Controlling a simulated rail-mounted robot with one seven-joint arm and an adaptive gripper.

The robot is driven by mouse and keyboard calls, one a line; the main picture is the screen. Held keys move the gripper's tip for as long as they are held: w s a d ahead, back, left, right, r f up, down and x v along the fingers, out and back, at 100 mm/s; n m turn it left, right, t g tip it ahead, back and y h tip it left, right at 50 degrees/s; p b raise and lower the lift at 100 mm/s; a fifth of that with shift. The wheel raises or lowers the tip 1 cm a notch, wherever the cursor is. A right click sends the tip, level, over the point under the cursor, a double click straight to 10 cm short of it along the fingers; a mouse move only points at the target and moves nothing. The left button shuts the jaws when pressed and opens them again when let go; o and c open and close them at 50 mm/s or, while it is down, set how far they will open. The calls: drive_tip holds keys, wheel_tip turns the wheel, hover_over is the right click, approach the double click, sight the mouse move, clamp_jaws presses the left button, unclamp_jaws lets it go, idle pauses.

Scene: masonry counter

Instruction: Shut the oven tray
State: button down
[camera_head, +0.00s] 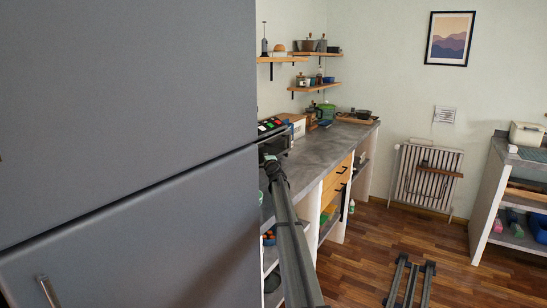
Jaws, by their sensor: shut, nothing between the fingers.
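The oven (275,146) is a small dark countertop unit on the grey counter, just right of the large grey cabinet front. That cabinet front hides its left part. I cannot make out the oven tray or how far out it stands. My arm reaches from the bottom of the picture up toward the oven. My gripper (268,161) is a small dark shape at the far end of the arm, just in front of the oven and partly hidden at the cabinet edge. It looks shut and empty. I cannot tell whether it touches the oven or tray.
The large grey cabinet front (130,130) fills the left side. The grey counter (325,146) runs back, with drawers (336,182) and open shelves below. Several colored items (270,125) lie on the oven. A radiator (425,178) stands at the back wall. The wooden floor is mostly open.

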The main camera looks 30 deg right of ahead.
drive_tip(key=shift+w+a+r, duration=0.1)
drive_tip(key=shift+w+a, duration=0.05)
drive_tip(key=shift+w, duration=0.35)
drive_tip(key=shift+w+a, duration=0.15)
drive_tip(key=shift+w, duration=0.3)
drive_tip(key=shift+a, duration=0.1)
